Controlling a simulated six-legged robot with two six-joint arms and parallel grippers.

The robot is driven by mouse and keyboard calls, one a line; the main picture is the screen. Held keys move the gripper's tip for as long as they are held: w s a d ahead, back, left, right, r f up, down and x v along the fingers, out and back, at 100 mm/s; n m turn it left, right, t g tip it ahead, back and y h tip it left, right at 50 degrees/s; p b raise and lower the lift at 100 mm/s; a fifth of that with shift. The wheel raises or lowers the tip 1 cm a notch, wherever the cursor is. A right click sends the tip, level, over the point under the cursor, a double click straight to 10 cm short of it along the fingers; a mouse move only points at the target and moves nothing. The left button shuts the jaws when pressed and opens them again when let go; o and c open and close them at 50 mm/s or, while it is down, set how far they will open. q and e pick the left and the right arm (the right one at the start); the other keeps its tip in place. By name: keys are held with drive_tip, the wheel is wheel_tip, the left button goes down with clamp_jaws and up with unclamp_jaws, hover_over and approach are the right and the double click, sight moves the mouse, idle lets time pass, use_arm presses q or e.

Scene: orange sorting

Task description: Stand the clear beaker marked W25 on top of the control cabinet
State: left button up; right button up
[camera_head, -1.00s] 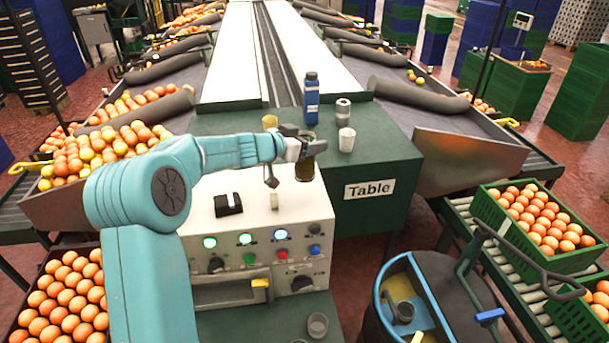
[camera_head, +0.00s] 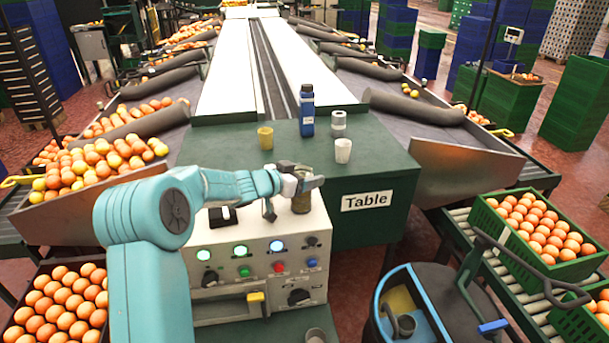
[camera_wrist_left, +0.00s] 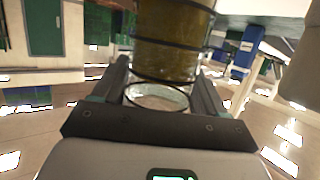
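My left gripper (camera_head: 308,184) is over the right part of the top of the control cabinet (camera_head: 262,222). It is shut around a see-through, brownish beaker (camera_head: 301,204), which is upright with its lower end at or just above the cabinet top; contact is unclear. In the left wrist view the beaker (camera_wrist_left: 172,45) shows olive-brown with dark bands and a clear round end between the fingers (camera_wrist_left: 160,92). No W25 mark is readable. My right gripper is not in view.
A black block (camera_head: 222,216) sits on the cabinet top, left of the beaker. On the green table (camera_head: 225,146) behind stand a yellow cup (camera_head: 265,138), blue bottle (camera_head: 307,112), grey container (camera_head: 338,124) and white cup (camera_head: 343,150). A small cup (camera_head: 317,336) is before the cabinet.

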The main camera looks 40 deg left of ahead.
use_arm(q)
drive_tip(key=shift+o, duration=0.9)
drive_tip(key=shift+r, duration=0.1)
drive_tip(key=shift+s+r, duration=0.1)
drive_tip(key=shift+r, duration=0.15)
drive_tip(key=d+v, duration=0.1)
drive_tip(key=v, duration=1)
drive_tip(key=shift+s+a+b, duration=0.3)
drive_tip(key=shift+s+a, duration=0.15)
drive_tip(key=shift+a, duration=0.05)
drive_tip(key=shift+w, duration=0.1)
drive_tip(key=shift+s, duration=0.2)
